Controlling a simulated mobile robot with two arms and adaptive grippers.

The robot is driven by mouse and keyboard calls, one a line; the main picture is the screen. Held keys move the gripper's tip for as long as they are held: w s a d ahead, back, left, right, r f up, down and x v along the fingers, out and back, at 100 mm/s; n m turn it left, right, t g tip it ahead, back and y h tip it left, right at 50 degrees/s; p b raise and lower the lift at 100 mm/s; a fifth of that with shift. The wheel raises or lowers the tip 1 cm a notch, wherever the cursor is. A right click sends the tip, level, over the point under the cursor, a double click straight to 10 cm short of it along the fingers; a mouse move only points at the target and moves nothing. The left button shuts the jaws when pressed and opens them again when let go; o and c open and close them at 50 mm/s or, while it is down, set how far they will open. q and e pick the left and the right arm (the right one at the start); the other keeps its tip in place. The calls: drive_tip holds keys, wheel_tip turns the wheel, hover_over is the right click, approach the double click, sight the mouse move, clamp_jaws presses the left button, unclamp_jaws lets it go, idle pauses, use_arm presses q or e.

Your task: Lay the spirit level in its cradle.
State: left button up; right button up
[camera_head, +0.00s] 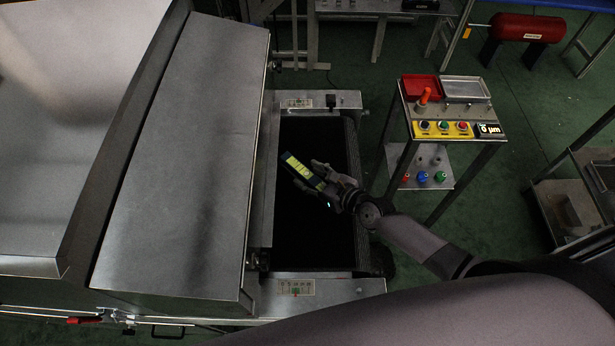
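The spirit level (299,167) is a short dark bar with a yellow face. It is tilted in the picture, over the black conveyor belt (312,235). My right gripper (318,176) comes in from the right, with its fingers on either side of the level's lower right part, and appears shut on it. I cannot tell how high the level is above the belt. I cannot make out the cradle for certain. My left gripper is not in view.
The big steel dryer housing (185,160) stands to the left. A small stand (440,112) with trays, buttons and a display is at the right, with green floor around it.

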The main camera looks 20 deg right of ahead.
clamp_jaws()
idle(0.4)
drive_tip(key=shift+w+r, duration=0.1)
idle(0.4)
